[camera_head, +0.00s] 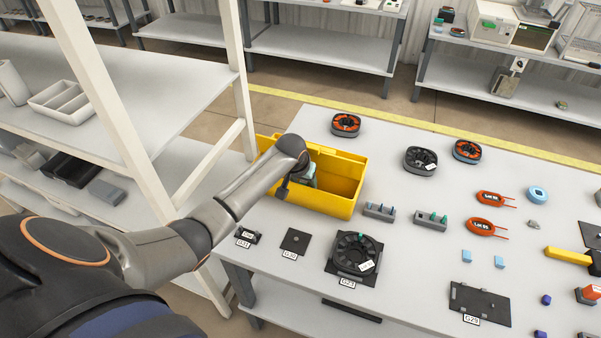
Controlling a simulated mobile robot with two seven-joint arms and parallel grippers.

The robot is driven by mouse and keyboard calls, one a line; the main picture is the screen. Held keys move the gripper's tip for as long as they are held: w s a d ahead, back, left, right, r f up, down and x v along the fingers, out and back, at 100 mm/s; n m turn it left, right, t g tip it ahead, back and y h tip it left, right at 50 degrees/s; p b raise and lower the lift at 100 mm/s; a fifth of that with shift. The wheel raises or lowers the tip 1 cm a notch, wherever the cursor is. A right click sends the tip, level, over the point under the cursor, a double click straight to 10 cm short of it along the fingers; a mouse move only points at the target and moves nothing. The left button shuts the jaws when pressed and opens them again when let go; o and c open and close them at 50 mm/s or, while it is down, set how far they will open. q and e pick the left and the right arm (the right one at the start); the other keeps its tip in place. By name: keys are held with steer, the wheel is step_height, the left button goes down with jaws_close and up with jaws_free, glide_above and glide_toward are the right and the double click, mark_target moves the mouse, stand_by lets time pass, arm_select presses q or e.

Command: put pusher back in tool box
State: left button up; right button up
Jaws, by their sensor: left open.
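The yellow tool box (345,203) stands open at the left end of the table. My left arm reaches in from the left, and my left gripper (298,191) points down inside the box. It is open; its fingertips are partly hidden by the arm and the box wall. A small pale blue-grey thing (311,173) shows right beside the gripper, inside the box; I cannot tell whether it is the pusher. No other thing in view is clearly the pusher. My right gripper is out of view.
A white-posted shelf (92,88) stands close to my left arm. On the table (410,262) are black-and-orange round parts (346,123), a fan-like part (356,252), two grey holders (431,219), orange rings (487,227) and a yellow-handled hammer (567,262).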

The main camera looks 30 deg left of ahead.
arm_select(q)
steer(key=a+p+v, duration=0.1)
steer(key=v, duration=1)
steer(key=shift+d+p, duration=0.35)
steer(key=shift+d, duration=0.15)
